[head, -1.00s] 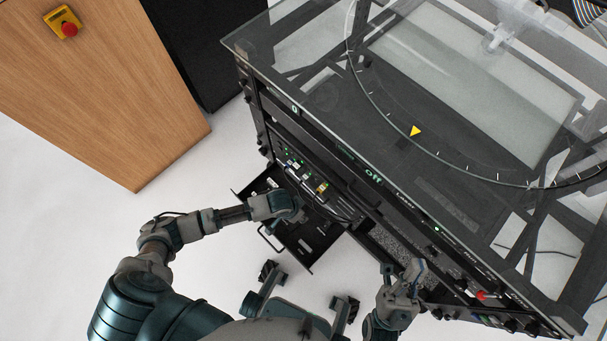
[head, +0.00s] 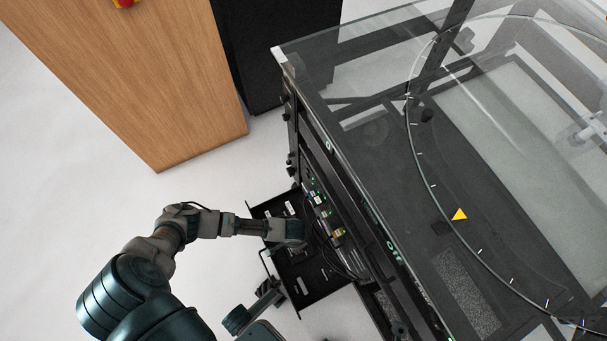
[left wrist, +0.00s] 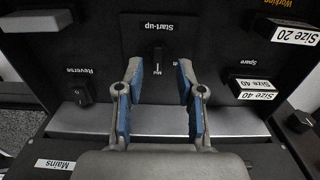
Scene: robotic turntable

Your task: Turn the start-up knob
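The start-up knob (left wrist: 158,60) is a small dark part on the black panel, below an upside-down "Start-up" label in the left wrist view. My left gripper (left wrist: 160,78) is open. Its two blue-padded fingers stand on either side of the knob's column in the picture, and I see nothing between the pads; contact with the knob cannot be told. In the head view my left gripper (head: 290,232) is over the pulled-out black drawer and hides the knob.
The drawer (head: 298,288) sticks out of the turntable cabinet's left side. The panel also bears a "Reverse" rocker switch (left wrist: 82,95) and size-labelled blocks (left wrist: 255,88). A glass top (head: 375,150) covers the cabinet. A wooden cabinet (head: 140,85) stands back left, with clear floor between.

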